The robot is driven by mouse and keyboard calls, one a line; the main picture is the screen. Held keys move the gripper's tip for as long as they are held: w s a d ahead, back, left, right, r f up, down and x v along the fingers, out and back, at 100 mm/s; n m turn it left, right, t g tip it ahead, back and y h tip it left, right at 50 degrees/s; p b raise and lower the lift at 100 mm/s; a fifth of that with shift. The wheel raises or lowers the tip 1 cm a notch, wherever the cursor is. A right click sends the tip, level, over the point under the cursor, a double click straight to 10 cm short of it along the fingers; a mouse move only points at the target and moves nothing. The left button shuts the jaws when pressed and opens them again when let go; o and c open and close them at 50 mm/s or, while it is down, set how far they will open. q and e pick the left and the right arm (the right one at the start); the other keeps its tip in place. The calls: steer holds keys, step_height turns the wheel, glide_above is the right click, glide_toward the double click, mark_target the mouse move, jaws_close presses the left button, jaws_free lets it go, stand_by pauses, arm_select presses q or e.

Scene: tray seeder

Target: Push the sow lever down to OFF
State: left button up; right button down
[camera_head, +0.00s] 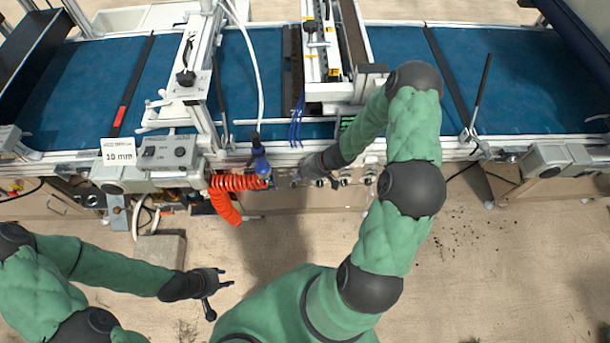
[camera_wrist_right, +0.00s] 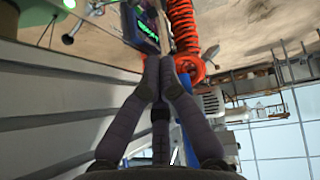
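The front control panel (camera_head: 345,174) with several small knobs sits below the conveyor's front rail. My right gripper (camera_head: 303,178) is at this panel, close to its left part. In the right wrist view its fingers (camera_wrist_right: 158,62) come together at the tips, with no clear gap. A dark box with a green display (camera_wrist_right: 143,32) lies just beyond the tips. I cannot pick out the sow lever; it is too small or hidden by the fingers. My left gripper (camera_head: 220,294) is open and empty, low over the floor and away from the machine.
A coiled orange hose (camera_head: 236,184) hangs left of my right gripper and shows close to its fingertips in the wrist view (camera_wrist_right: 186,35). A blue fitting (camera_head: 260,163) is beside it. The blue conveyor (camera_head: 500,85) lies behind. The floor in front is mostly clear.

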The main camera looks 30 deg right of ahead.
steer(key=b, duration=0.2)
glide_above(295, 187)
steer(key=a, duration=0.1)
step_height(295, 187, down, 4)
steer(key=f, duration=0.1)
steer(key=d+f+b, duration=0.1)
steer(key=f, duration=0.1)
steer(key=shift+f, duration=0.2)
steer(key=shift+b, duration=0.3)
